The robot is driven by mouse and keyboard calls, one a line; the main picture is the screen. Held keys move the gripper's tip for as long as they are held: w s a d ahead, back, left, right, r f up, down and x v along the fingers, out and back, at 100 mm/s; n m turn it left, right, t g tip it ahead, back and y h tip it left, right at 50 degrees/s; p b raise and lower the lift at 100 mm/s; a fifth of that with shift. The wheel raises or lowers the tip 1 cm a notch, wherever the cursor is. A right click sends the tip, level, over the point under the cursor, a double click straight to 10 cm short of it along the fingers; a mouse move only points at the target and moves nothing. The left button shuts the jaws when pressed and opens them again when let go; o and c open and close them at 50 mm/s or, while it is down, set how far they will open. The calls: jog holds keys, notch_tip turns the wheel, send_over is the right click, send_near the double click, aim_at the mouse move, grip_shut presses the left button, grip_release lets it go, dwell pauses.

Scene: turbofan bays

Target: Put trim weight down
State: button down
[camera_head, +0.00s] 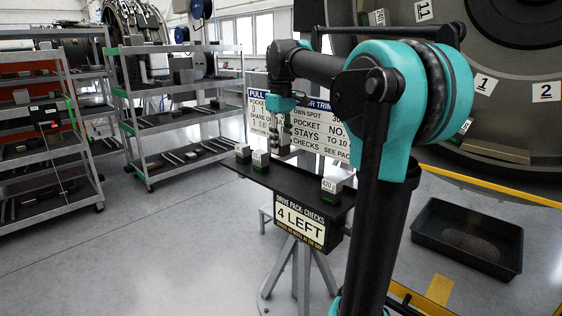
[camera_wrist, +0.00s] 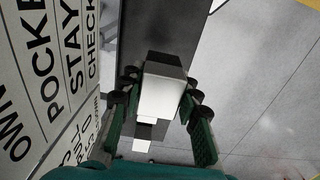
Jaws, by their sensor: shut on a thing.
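A trim weight, a small block with a pale face and dark end, shows in the wrist view (camera_wrist: 163,92) between the green-padded fingers of my gripper (camera_wrist: 160,105). My gripper is shut on it. In the head view my gripper (camera_head: 283,138) hangs fingers down over the back part of a dark narrow shelf (camera_head: 297,187) on a stand. The held weight is small and partly hidden there, and I cannot tell whether it touches the shelf. Other weights with green bases stand on the shelf: two at its left (camera_head: 243,152) (camera_head: 261,159) and one at its right, marked 420 (camera_head: 332,186).
A sign panel (camera_head: 318,125) stands close behind the shelf. A sign reading "4 LEFT" (camera_head: 298,221) is on the shelf's front. A black tray (camera_head: 466,238) lies on the floor at the right. Loaded grey racks (camera_head: 185,115) stand at the left. The floor between is clear.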

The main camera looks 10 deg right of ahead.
aim_at(281, 134)
notch_tip(281, 134, up, 12)
jog(key=shift+f, duration=0.15)
